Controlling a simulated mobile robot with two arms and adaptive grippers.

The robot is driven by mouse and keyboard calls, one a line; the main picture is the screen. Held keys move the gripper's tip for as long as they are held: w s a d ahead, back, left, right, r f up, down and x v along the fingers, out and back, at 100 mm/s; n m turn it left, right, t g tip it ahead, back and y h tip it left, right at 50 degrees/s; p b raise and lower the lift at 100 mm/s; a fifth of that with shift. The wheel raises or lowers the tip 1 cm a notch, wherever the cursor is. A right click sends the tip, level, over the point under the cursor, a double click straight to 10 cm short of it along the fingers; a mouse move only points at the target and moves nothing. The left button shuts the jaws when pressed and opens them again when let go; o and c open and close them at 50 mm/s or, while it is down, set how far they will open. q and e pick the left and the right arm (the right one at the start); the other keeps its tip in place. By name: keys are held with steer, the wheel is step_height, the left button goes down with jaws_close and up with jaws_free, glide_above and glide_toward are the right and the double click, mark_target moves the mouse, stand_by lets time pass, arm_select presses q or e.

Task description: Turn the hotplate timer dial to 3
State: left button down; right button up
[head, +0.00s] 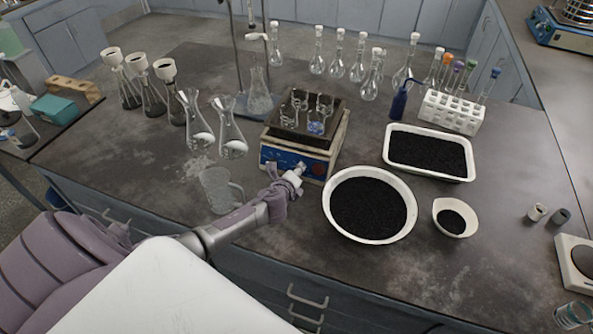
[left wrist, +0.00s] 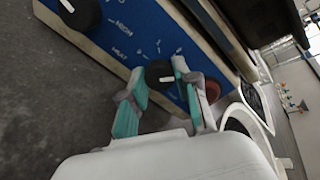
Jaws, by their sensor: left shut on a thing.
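The hotplate (head: 278,157) stands on the bench with a blue front panel, which also shows in the left wrist view (left wrist: 140,30). My left gripper (head: 296,172) is at the right part of that panel. In the left wrist view its teal fingers (left wrist: 158,88) are shut on a black dial (left wrist: 159,72), one finger on each side. A pale pointer mark shows on this dial; the scale numbers around it are too small to read. A second black dial (left wrist: 80,13), near heat lettering, is apart from the gripper. My right gripper is not in view.
Small beakers (head: 317,122) stand on the hotplate's top. A red knob (left wrist: 212,90) is beside the gripped dial. A round bowl (head: 330,205) and a tray (head: 470,165) of black grains are to the right. Flasks (head: 232,140) and a glass jug (head: 218,190) are to the left.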

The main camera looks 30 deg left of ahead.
arm_select(q)
steer(key=shift+f+m, duration=0.1)
steer(key=shift+m, duration=0.4)
steer(key=c, duration=0.8)
jaws_free()
steer(key=shift+c, duration=0.2)
steer(key=shift+s, duration=0.15)
steer(key=v, duration=1.1)
steer(key=shift+s+d+r, duration=0.2)
steer(key=shift+s+r, duration=0.05)
steer(key=shift+s, duration=0.05)
